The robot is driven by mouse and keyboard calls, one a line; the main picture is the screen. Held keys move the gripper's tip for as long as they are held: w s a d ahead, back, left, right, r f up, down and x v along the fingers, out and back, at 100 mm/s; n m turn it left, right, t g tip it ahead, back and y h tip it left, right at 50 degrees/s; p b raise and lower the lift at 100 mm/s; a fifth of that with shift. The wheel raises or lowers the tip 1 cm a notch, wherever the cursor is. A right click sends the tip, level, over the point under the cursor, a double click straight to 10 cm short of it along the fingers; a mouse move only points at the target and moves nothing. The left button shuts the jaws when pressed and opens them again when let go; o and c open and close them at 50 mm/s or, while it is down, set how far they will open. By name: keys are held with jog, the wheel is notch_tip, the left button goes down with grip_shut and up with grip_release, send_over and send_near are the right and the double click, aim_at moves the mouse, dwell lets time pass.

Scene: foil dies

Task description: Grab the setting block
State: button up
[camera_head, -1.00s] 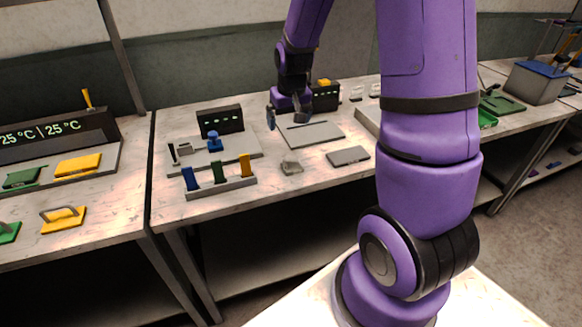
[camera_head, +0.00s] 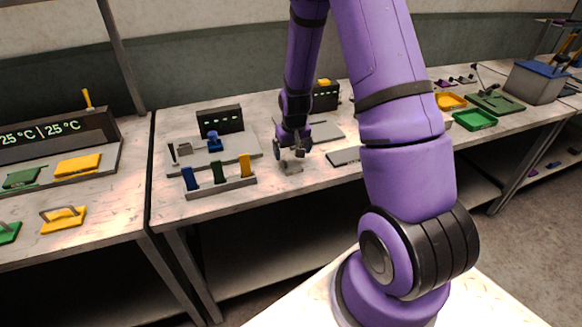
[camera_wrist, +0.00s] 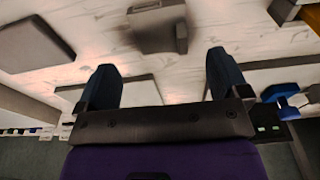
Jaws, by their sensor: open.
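A small grey block (camera_head: 291,168), which looks like the setting block, sits on the workbench near its front edge. In the wrist view the grey block (camera_wrist: 158,28) lies just beyond the fingertips, roughly centred between them. My gripper (camera_head: 291,150) points down above the block, at its back side. In the wrist view my gripper (camera_wrist: 163,68) is open, its two dark fingers spread wide with nothing between them. The fingers appear apart from the block, and part of the block is hidden behind them in the head view.
A rack (camera_head: 221,187) with blue, green and yellow pieces stands left of the block. A fixture with a blue part (camera_head: 214,141) is behind the rack. A dark flat plate (camera_head: 343,157) lies to the right, also in the wrist view (camera_wrist: 33,42). A larger grey plate (camera_head: 327,131) lies behind.

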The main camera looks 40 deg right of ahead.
aim_at(291, 165)
jog(key=shift+a+f, duration=0.1)
jog(key=shift+f, duration=2.3)
jog(key=c, duration=1.2)
jog(key=shift+c, duration=0.2)
jog(key=shift+r, duration=0.2)
